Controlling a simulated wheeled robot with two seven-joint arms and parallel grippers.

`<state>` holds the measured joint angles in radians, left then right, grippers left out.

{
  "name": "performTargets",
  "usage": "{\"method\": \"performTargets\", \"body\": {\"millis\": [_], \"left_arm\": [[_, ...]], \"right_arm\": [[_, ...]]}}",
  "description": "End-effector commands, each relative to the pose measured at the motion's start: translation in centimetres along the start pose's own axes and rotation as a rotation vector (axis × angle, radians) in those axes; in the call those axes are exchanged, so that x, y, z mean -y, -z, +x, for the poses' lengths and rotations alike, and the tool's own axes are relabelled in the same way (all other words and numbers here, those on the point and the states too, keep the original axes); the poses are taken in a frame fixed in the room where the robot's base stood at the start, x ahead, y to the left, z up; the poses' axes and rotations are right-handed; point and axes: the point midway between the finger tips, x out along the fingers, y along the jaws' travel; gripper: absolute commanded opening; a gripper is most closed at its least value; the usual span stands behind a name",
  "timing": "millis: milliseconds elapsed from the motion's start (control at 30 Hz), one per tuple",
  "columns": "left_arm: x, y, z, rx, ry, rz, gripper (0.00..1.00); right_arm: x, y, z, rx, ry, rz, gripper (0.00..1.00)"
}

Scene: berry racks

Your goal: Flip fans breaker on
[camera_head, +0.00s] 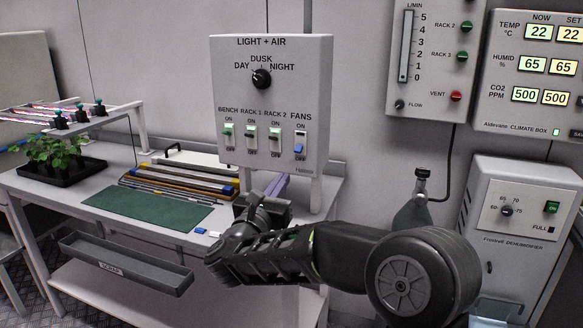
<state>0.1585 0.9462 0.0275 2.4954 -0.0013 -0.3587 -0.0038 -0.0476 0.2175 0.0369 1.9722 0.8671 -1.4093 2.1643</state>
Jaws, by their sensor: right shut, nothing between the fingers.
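The fans breaker (299,143) is the rightmost switch on the white LIGHT + AIR panel (311,75). Its blue part shows at the lower end, by OFF. The bench (228,135), rack 1 (251,137) and rack 2 (275,139) breakers to its left show green at the top, by ON. My right gripper (264,208) is shut and empty, below the panel's lower edge and lower left of the fans breaker, apart from it. Its fingertips are partly hidden by my wrist. My left gripper is out of view.
The DAY/DUSK/NIGHT knob (262,78) sits above the breakers. The bench below holds a green mat (148,212), rods (178,187) and a plant tray (62,174). A dehumidifier (520,215) stands at right. The space before the panel face is clear.

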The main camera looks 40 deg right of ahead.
Motion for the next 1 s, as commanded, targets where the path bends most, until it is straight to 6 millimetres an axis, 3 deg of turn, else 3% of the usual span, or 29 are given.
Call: {"method": "performTargets", "body": {"millis": [267,633,1000], "left_arm": [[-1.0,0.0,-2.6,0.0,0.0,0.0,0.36],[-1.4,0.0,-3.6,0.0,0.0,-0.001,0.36],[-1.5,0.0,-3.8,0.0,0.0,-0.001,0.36]], "right_arm": [[0.1,-0.5,2.8,-0.002,0.003,-0.004,0.0],[0.0,-0.1,8.6,0.0,0.0,-0.002,0.0],[0.0,0.0,9.9,0.0,-0.001,-0.001,0.0]]}}
